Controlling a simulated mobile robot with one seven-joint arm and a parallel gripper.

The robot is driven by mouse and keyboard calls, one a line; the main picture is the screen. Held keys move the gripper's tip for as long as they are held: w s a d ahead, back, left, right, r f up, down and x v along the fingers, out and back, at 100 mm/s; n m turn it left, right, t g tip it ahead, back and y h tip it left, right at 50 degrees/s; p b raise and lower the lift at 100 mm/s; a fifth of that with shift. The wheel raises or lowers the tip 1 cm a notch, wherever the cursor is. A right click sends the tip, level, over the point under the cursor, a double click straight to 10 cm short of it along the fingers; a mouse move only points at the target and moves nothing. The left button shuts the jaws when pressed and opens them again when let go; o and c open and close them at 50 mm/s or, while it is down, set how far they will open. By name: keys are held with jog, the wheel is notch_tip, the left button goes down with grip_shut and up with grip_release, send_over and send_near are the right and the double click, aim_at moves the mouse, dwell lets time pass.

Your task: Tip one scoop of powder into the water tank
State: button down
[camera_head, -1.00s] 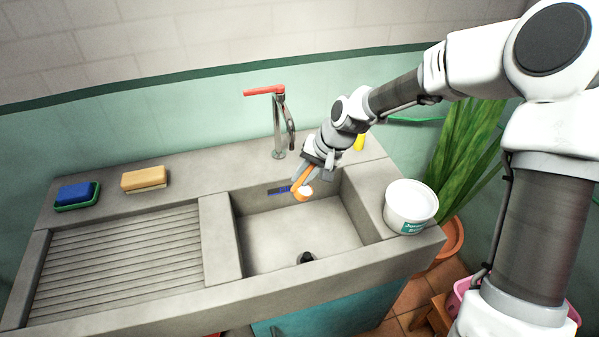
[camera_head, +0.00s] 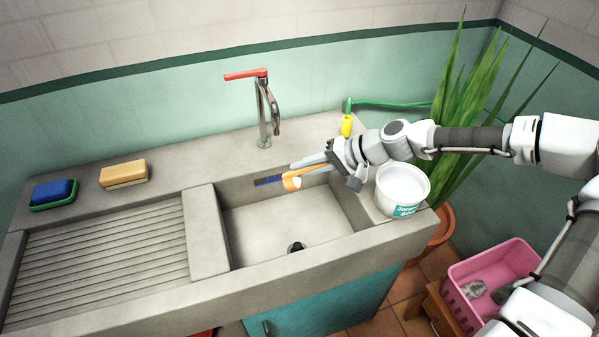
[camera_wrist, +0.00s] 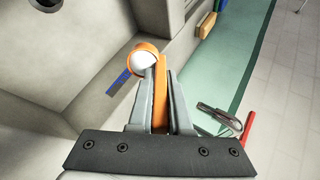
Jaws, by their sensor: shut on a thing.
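My gripper (camera_head: 303,166) is shut on the handle of an orange scoop (camera_head: 290,182), over the back right of the sink basin. In the wrist view the orange handle lies between the two grey fingers (camera_wrist: 160,90), and white powder (camera_wrist: 146,61) shows in the round bowl. The exact tilt of the bowl is hard to tell. The water tank (camera_head: 270,222) is the grey concrete basin; I cannot tell whether it holds water. A blue mark (camera_head: 268,181) is on its back wall. The white powder tub (camera_head: 402,192) stands open on the right ledge, below my wrist.
A tall tap with a red lever (camera_head: 262,110) stands behind the basin.

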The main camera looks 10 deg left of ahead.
jog(key=shift+d+f+y+b, duration=0.35)
jog(key=shift+f+y+b, duration=0.2)
jog(key=shift+y+b, duration=0.2)
jog(key=y+b, duration=0.1)
jog(key=b, duration=0.1)
jog(key=d+f+y+b, duration=0.1)
jog(key=y+b, duration=0.1)
jog(key=shift+d+f+b, duration=0.1)
jog(key=shift+b, duration=0.3)
jog(key=shift+y, duration=0.25)
